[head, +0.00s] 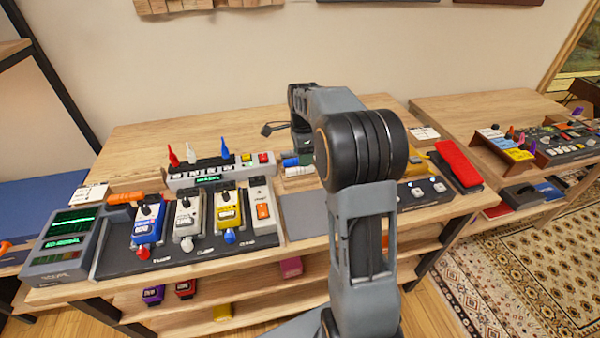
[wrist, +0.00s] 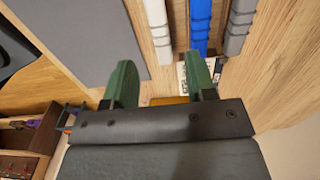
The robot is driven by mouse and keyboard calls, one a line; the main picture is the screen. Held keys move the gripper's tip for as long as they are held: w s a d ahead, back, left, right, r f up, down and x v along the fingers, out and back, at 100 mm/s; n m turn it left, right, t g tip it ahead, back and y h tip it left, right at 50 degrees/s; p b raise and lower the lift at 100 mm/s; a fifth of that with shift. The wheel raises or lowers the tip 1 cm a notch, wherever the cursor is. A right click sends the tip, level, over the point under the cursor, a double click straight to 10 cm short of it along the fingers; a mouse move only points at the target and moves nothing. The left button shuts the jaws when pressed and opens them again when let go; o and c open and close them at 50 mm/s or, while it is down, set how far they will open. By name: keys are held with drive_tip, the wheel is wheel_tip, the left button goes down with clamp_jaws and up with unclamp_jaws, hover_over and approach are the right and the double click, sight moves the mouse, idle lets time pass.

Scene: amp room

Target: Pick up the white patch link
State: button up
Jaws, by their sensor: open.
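The white patch link (wrist: 157,30) is a slim ribbed white piece in the upper middle of the wrist view. In the wrist view the white link lines up with the gap between the fingers. In the head view my gripper (head: 304,148) hangs above the rack.
A grey mat (head: 303,208) lies in front of the rack. To the left stand a power strip with coloured plugs (head: 208,172) and a pedalboard (head: 112,262) with several pedals. A red pedal (head: 457,163) is at the right. A white card (wrist: 182,75) lies near one finger.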

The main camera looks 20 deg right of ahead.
sight(300, 173)
drive_tip(key=shift+w+f, duration=0.1)
drive_tip(key=shift+f, duration=2.6)
drive_tip(key=shift+f, duration=0.2)
drive_tip(key=c, duration=0.9)
clamp_jaws()
drive_tip(key=shift+r, duration=0.1)
